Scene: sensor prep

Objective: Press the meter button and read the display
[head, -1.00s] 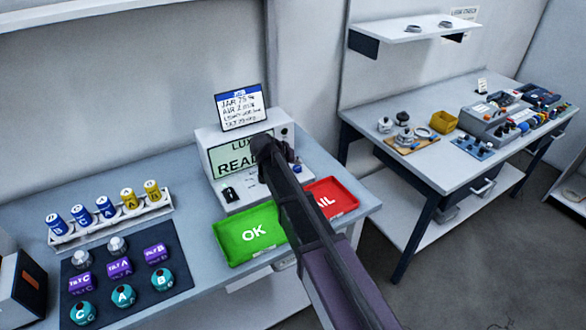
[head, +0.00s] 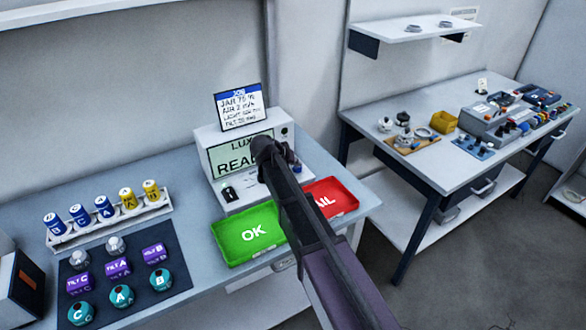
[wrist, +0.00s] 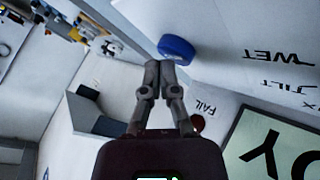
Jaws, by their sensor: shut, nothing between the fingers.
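The meter (head: 213,140) is a white box on the left bench, below a job card. Its pale green display (head: 228,152) shows "LUX" and "REA", with the rest hidden behind my gripper. The wrist view shows the display's dark-framed edge (wrist: 236,150) and its last letters, upside down. A round blue button (wrist: 177,48) stands out from the white panel in the wrist view, just beyond my fingertips. My gripper (wrist: 158,68) is shut and empty; I cannot tell whether it touches the button. In the head view my gripper (head: 265,146) is in front of the meter.
A green OK tray (head: 230,248) and red FAIL tray (head: 345,205) sit before the meter, under my arm. Labelled cylinders in a rack (head: 95,232) and sensors on a dark mat (head: 139,297) are left. A second bench (head: 440,165) with parts is right.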

